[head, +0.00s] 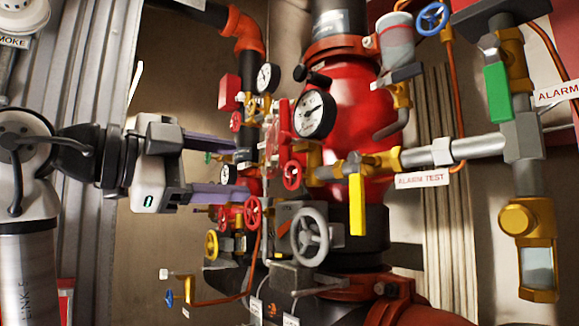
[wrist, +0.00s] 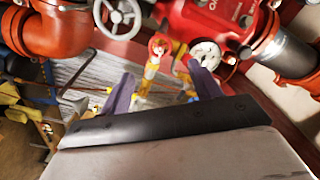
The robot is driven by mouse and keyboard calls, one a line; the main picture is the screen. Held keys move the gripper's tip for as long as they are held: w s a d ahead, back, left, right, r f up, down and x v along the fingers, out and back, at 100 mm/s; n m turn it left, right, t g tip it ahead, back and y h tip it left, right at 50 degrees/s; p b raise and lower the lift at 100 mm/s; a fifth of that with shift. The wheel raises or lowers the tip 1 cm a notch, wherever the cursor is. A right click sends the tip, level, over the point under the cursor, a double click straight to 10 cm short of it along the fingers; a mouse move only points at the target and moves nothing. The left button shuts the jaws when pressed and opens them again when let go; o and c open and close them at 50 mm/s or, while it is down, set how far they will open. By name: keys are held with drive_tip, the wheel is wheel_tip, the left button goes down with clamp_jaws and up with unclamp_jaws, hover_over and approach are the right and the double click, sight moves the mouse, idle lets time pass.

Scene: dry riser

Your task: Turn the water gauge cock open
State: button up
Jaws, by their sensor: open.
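My gripper (head: 232,167) reaches in from the left, its two purple-grey fingers apart with nothing held. A small white-faced gauge (head: 228,174) shows between the fingers in the head view. Small red handwheels on brass fittings (head: 291,175) (head: 253,212) are to the right of the fingers. In the wrist view my gripper (wrist: 162,78) points towards a red handwheel (wrist: 158,46) on a yellow-brass fitting, beside a white gauge (wrist: 205,53). No readable label tells which handle is the water gauge cock. Contact with any fitting cannot be told.
A large black-rimmed gauge (head: 314,115) fronts the red valve body (head: 352,90). A grey handwheel (head: 309,237) is below. A yellow lever (head: 357,205), green lever (head: 497,92) and "ALARM TEST" tag (head: 422,179) are at the right. Copper pipes crowd the area.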

sight(289, 174)
drive_tip(key=p+x, duration=0.3)
drive_tip(key=x, duration=0.8)
drive_tip(key=c, duration=1)
